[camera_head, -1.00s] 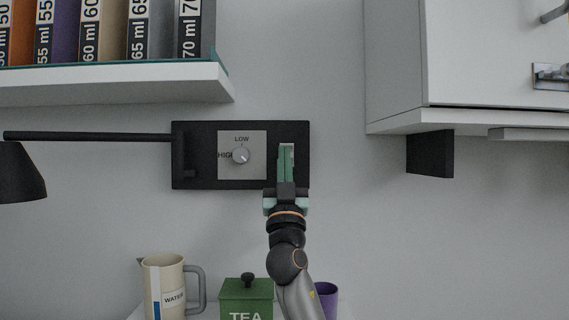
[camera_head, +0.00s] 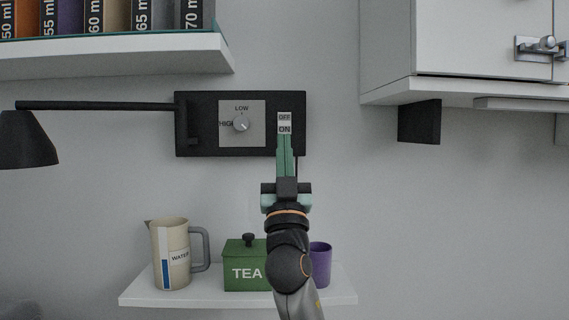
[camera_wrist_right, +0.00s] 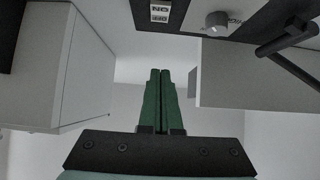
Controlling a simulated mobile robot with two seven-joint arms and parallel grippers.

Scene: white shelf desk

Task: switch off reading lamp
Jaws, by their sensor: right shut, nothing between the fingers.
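The reading lamp has a black shade (camera_head: 28,140) on a black arm at the left. Its black wall panel (camera_head: 190,143) carries a grey plate with a round dial (camera_head: 241,124) marked LOW and HIGH. A small white switch (camera_head: 285,123) marked OFF above ON sits at the panel's right; which side is pressed in I cannot tell. The switch also shows in the right wrist view (camera_wrist_right: 160,11). My right gripper (camera_head: 284,138) is shut and empty, pointing up, its tips just below the switch in the picture. Its green fingers show closed together in the wrist view (camera_wrist_right: 160,75). My left gripper is not in view.
A low white shelf (camera_head: 340,297) holds a water jug (camera_head: 172,262), a green TEA box (camera_head: 240,268) and a purple cup (camera_head: 320,265). A shelf (camera_head: 120,58) with labelled volumes is above left. A white cabinet (camera_head: 470,40) hangs at the right.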

